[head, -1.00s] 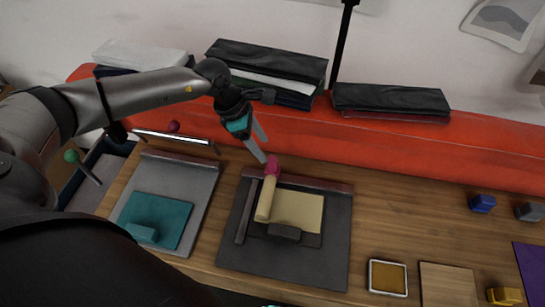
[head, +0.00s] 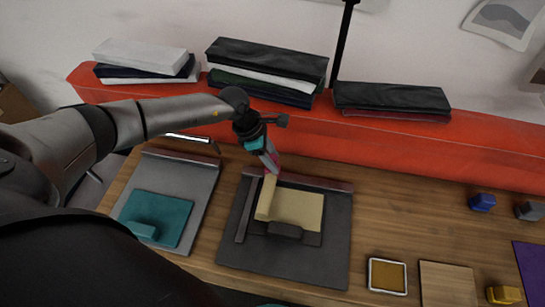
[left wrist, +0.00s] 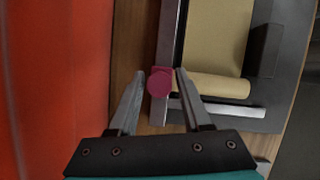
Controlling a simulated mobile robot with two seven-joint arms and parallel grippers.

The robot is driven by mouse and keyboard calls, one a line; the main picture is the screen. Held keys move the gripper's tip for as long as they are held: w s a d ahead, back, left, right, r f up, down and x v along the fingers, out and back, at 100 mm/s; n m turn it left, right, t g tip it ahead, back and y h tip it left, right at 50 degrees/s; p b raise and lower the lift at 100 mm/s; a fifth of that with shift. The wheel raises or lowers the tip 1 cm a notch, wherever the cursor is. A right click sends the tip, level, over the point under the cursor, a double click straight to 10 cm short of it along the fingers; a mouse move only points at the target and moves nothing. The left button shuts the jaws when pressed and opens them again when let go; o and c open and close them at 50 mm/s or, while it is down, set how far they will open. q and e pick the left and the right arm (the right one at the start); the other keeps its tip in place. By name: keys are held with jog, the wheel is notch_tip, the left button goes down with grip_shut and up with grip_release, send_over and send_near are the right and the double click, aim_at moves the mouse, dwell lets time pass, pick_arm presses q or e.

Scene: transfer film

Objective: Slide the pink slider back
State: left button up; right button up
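The pink slider knob (left wrist: 159,82) sits at the end of a beige roller (left wrist: 212,84) on the dark grey board. In the head view the pink knob (head: 277,166) is mostly hidden by my left gripper (head: 270,164); the beige roller (head: 265,199) lies below it. In the left wrist view my left gripper (left wrist: 160,71) is open, with one finger on each side of the knob. Narrow gaps seem to separate the fingers from it. My right gripper is not in view.
The dark board (head: 312,262) holds a cream sheet (head: 300,212) and a dark block (head: 285,231). A grey board (head: 188,178) with a teal sheet stands left. An orange-red ledge (head: 400,148) with stacked cloths runs behind. Bare wood (head: 400,225) lies right.

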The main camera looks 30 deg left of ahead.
pick_arm(q)
grip_shut()
dwell(1.1)
